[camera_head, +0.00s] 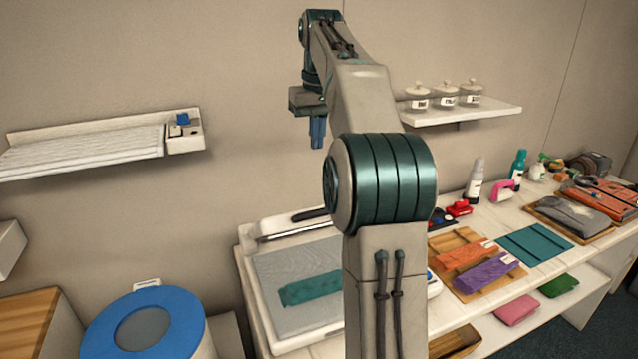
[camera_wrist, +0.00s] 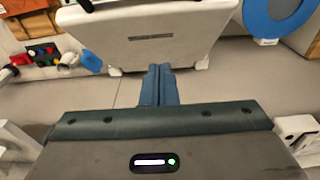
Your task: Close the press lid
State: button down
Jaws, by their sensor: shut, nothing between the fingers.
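The white press (camera_head: 250,290) stands on the counter in the head view, partly hidden by my arm. Its grey bed is exposed, with a folded teal cloth (camera_head: 310,288) lying on it. The lid (camera_head: 285,230) is raised at the back, seen nearly edge-on, with a dark handle bar along it. In the wrist view a white labelled panel, apparently part of the press (camera_wrist: 150,40), lies beyond the fingertips. My gripper (camera_head: 317,140) is high above the back of the press, in front of the wall, apart from the lid. Its blue fingers (camera_wrist: 158,85) point down, shut and empty.
A blue-rimmed round bin (camera_head: 185,310) stands left of the press. A wall shelf (camera_head: 100,140) is at left, another with jars (camera_head: 470,112) at right. The right counter holds bottles, folded cloths and a wooden board (camera_head: 445,245). Air around the gripper is free.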

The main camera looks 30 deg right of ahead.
jog(key=f, duration=0.6)
jog(key=w+f+b, duration=0.1)
jog(key=f, duration=0.2)
jog(key=shift+f, duration=0.2)
jog(key=shift+s+f, duration=0.9)
jog(key=shift+f, duration=0.05)
jog(key=shift+s+a+f, duration=0.1)
jog(key=shift+s+f, duration=0.25)
jog(key=shift+f, duration=0.2)
jog(key=shift+s+f, duration=0.1)
jog(key=shift+f, duration=0.05)
